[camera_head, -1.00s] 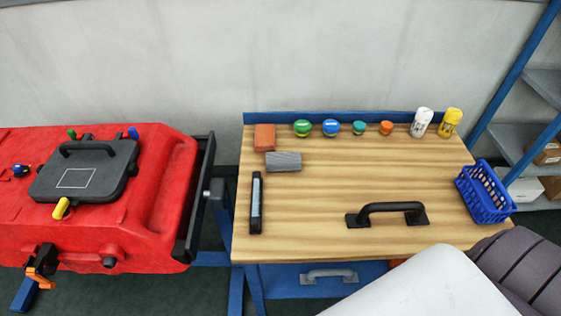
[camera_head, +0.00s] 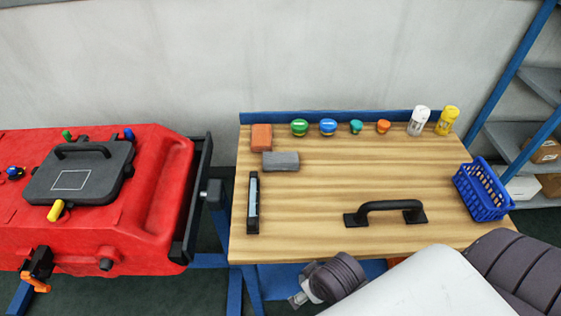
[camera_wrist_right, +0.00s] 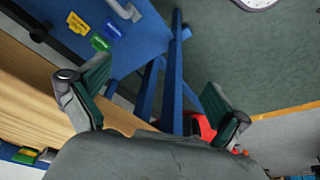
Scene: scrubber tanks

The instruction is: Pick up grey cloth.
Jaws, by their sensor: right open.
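The grey cloth (camera_head: 281,161) looks like a small folded grey block. It lies flat on the wooden bench top, right beside and slightly in front of a red-orange block (camera_head: 261,137). My right gripper (camera_head: 300,297) is low at the bench's front edge, well apart from the cloth, and partly hidden by my own arm. In the right wrist view its two green-padded fingers (camera_wrist_right: 158,98) are spread with nothing between them. The cloth is not seen in that view. My left gripper is not in view.
A black flat tool (camera_head: 253,203) and a black handle (camera_head: 385,212) lie on the bench. Several knobs and two bottles (camera_head: 418,121) line the back. A blue basket (camera_head: 483,190) stands at right. A red machine (camera_head: 150,200) is at left.

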